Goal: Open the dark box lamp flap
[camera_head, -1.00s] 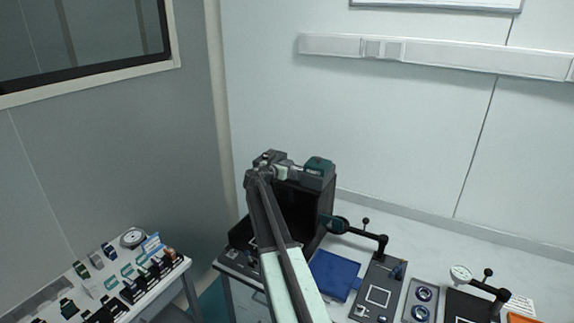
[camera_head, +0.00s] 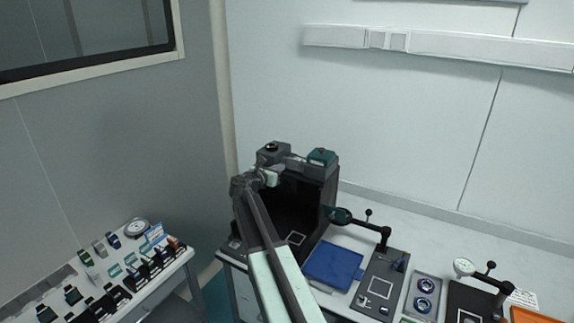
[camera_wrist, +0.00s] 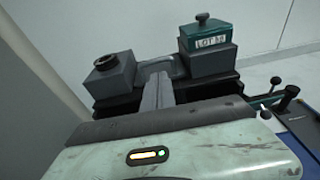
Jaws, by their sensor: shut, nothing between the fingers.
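The dark box (camera_head: 328,196) stands on the table with its dark, open front facing me. On its roof are a grey block with a round dark top (camera_head: 271,153) and a grey block with a teal, knobbed lid (camera_head: 322,157). The wrist view also shows the round-topped block (camera_wrist: 109,72) and the teal lid (camera_wrist: 205,32), which bears a "LOT" label. I cannot tell which part is the flap; the lid looks down on its block. My gripper (camera_wrist: 158,82) is shut and empty, pointing between the two blocks. Whether it touches the roof is unclear.
A blue tray (camera_head: 334,266) and a dark plate with a jointed stand (camera_head: 383,281) lie right of the box. A side table (camera_head: 188,262) with several small items stands at left. The wall (camera_head: 400,130) is close behind.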

